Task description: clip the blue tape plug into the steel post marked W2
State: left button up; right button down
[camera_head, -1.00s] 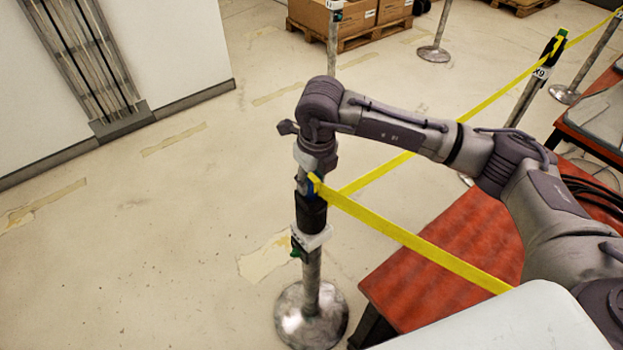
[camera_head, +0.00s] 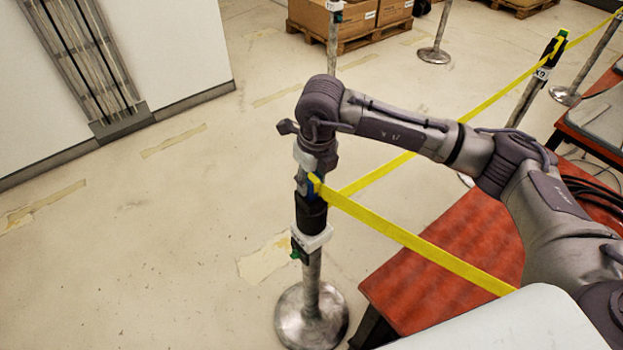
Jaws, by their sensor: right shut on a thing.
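My right gripper (camera_head: 309,188) points down over the top of a steel post (camera_head: 312,268) and is shut on the blue plug (camera_head: 313,187). The plug is at the end of the yellow tape (camera_head: 415,243). The gripper and plug are close to the black collar (camera_head: 311,212) on the post; I cannot tell whether the plug sits in a slot. The white tag (camera_head: 312,239) on this post cannot be read from here, so I cannot tell if it is W2. My left gripper does not show.
A red-topped table (camera_head: 440,260) stands right of the post, under the tape. Another post tagged X9 (camera_head: 527,92) stands behind it. Cartons (camera_head: 375,12) on a pallet are at the back. The floor at left is clear.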

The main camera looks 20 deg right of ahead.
aim_at(316, 182)
jog(key=shift+f+b, duration=0.6)
jog(key=shift+f, duration=0.05)
jog(key=c, duration=1)
grip_release()
jog(key=shift+r, duration=0.1)
jog(key=shift+c, duration=0.2)
jog(key=shift+s+d+r+p, duration=0.1)
jog(key=shift+s+r+p, duration=0.1)
jog(key=shift+r+p, duration=1.2)
jog(key=shift+s+d+r+p, duration=0.1)
jog(key=shift+s+r+p, duration=0.3)
jog(key=shift+r, duration=1.85)
jog(key=shift+s+d+r+p, duration=0.1)
jog(key=shift+r+p, duration=1)
jog(key=shift+r, duration=0.75)
jog(key=shift+f, duration=0.1)
